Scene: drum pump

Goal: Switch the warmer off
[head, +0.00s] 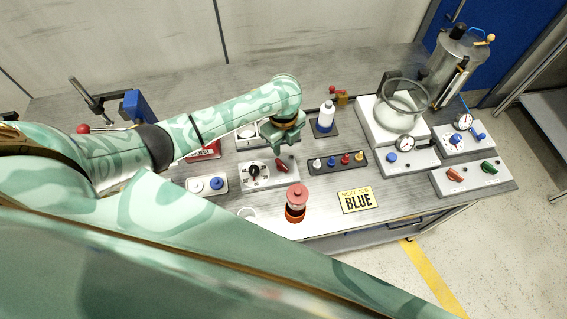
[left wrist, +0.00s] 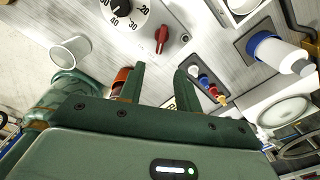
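A white panel (head: 256,184) on the bench carries a numbered dial (head: 254,171) and a red switch knob (head: 282,168). I take it for the warmer's control, but I cannot read its label or tell the switch setting. In the left wrist view the dial (left wrist: 124,14) and the red knob (left wrist: 162,40) show near the top, beyond the fingers. My left gripper (left wrist: 160,80) is open, with an empty gap between its fingers. In the head view the left gripper (head: 287,143) hangs close behind the red knob, apart from it as far as I can tell. My right gripper is out of view.
A red-lidded jar (head: 297,197) and a white cup (head: 247,213) stand in front. A strip of coloured pegs (head: 337,169) and a white bottle (head: 326,114) are to the right. A two-button box (head: 206,191) is left.

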